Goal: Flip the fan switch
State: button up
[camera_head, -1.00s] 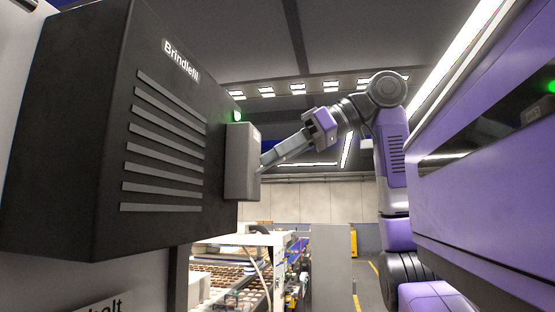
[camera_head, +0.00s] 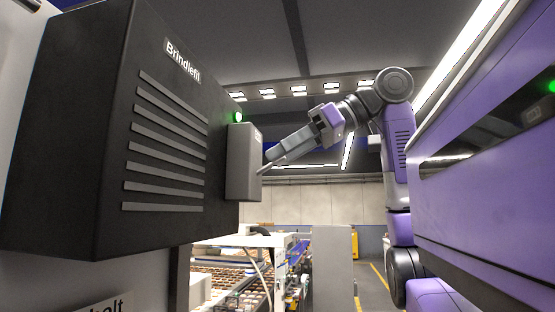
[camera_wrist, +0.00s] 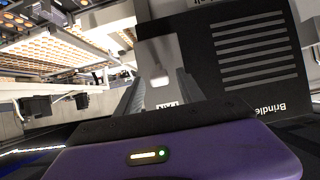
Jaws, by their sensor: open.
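A grey switch box (camera_head: 243,163) is fixed to the right side of a black cabinet (camera_head: 170,120) marked Brindlefil. A green lamp (camera_head: 238,118) glows above it. My gripper (camera_head: 267,170) is just to the right of the box, in front of its face. In the wrist view my gripper's two dark fingers (camera_wrist: 160,92) stand apart, with the grey box face (camera_wrist: 158,48) between and beyond them. A small pale lever (camera_wrist: 159,78) shows on that face between the fingers. I cannot tell whether a finger touches it. The head view hides the lever.
The black cabinet's slatted front (camera_wrist: 253,50) lies beside the fingers in the wrist view. A conveyor with biscuit trays (camera_head: 235,278) runs low in the background. A grey panel (camera_head: 332,265) stands to its right.

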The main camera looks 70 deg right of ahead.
jog(key=v, duration=0.6)
jog(key=shift+b, duration=0.4)
jog(key=shift+s, duration=0.15)
